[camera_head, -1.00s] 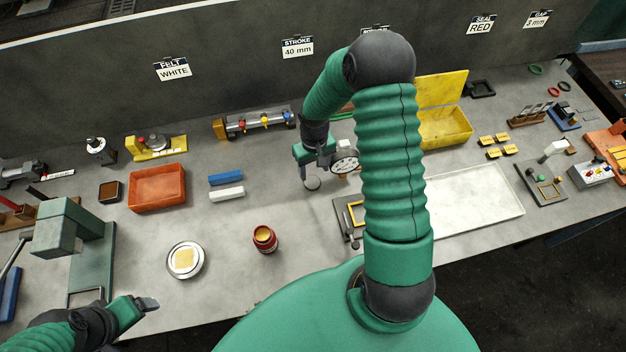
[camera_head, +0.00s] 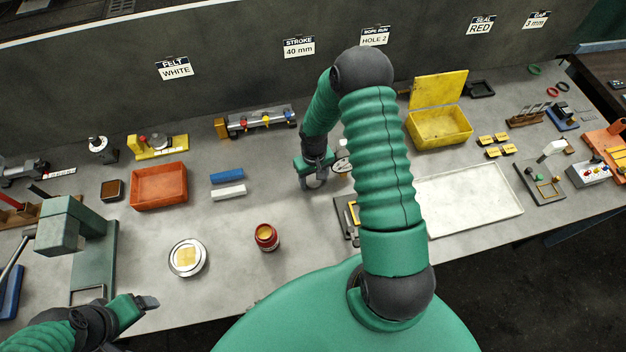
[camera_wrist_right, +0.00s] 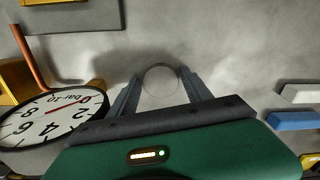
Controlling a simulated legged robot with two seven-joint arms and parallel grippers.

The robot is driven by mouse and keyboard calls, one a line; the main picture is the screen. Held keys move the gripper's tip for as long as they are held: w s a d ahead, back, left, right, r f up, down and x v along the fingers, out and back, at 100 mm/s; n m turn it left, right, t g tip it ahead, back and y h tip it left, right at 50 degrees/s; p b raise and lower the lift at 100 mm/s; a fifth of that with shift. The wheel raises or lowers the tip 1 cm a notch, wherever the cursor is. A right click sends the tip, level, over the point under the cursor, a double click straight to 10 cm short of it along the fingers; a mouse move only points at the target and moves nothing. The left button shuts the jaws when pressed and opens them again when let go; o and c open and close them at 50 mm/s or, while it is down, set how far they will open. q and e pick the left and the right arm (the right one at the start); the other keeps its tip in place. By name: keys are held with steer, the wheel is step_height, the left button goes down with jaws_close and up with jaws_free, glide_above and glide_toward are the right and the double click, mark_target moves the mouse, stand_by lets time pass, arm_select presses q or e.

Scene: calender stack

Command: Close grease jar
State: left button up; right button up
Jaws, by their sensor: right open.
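The grease jar (camera_head: 266,237) is a small red jar standing upright on the bench, its yellow-orange contents showing at the uncovered top. A round grey disc, perhaps its lid, lies flat on the bench; in the right wrist view the disc (camera_wrist_right: 160,80) sits between my fingertips. My right gripper (camera_head: 314,178) is open over this disc, to the right of and behind the jar; its fingers also show in the right wrist view (camera_wrist_right: 163,88). Whether they touch the disc I cannot tell. My left gripper (camera_head: 145,303) is at the lower left, away from the jar; its finger gap is unclear.
A dial gauge (camera_wrist_right: 50,115) stands close beside my right gripper. A silver round dish with a yellow square (camera_head: 187,268) is left of the jar. Blue and white bars (camera_head: 228,192) and an orange tray (camera_head: 158,186) lie behind. The bench around the jar is clear.

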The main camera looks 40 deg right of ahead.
mark_target(311, 183)
steer(key=shift+a, duration=0.1)
steer(key=shift+c, duration=0.4)
steer(key=c, duration=1)
steer(key=shift+r, duration=0.45)
steer(key=shift+a+r+b, duration=0.25)
steer(key=shift+r+b, duration=0.15)
steer(key=shift+r, duration=0.25)
steer(key=shift+a+r+b, duration=0.2)
steer(key=shift+r+b, duration=0.15)
steer(key=shift+r, duration=0.25)
steer(key=a+b, duration=0.1)
steer(key=a, duration=0.3)
steer(key=a+r+b, duration=0.1)
steer(key=a, duration=0.4)
steer(key=a+b, duration=0.1)
steer(key=a, duration=0.4)
steer(key=shift+s+a+r, duration=0.15)
steer(key=shift+r, duration=0.1)
steer(key=shift+a+r, duration=0.1)
steer(key=shift+a, duration=0.35)
steer(key=shift+d, duration=0.1)
